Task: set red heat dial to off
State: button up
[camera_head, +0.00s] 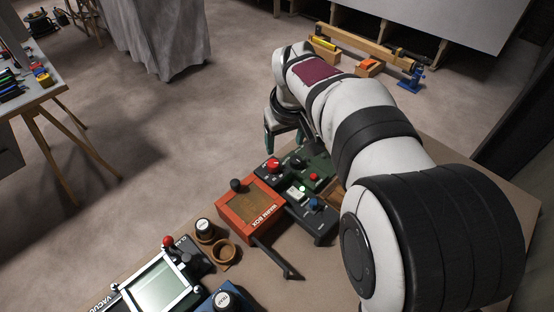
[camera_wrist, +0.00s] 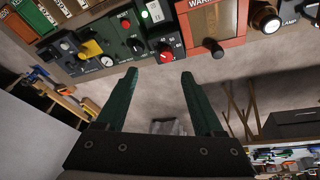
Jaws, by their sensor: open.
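The red heat dial (camera_head: 273,165) sits at the corner of a dark control panel, beside the red warm box. In the wrist view the red dial (camera_wrist: 166,55) shows white scale marks and numbers around it; its exact setting is too small to read. My gripper (camera_wrist: 160,75) is open and empty, with its two dark green fingers apart. The fingertips point toward the panel edge near the dial, and neither visibly touches it. In the head view my gripper (camera_head: 284,137) is above and behind the panel, partly hidden by my arm.
The warm box (camera_head: 249,211) with a dark knob stands beside the panel. A red button (camera_head: 313,176), a lit green light (camera_head: 303,188) and a blue knob (camera_head: 315,203) share the panels. A brown cup (camera_head: 223,250) and a black-and-white knob (camera_head: 204,229) stand farther left.

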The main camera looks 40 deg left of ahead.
jog(key=s+m, duration=0.2)
jog(key=m, duration=0.1)
jog(key=t+y, duration=0.1)
send_near(273, 163)
jog(key=x, duration=0.9)
jog(key=shift+f, duration=0.1)
grip_shut()
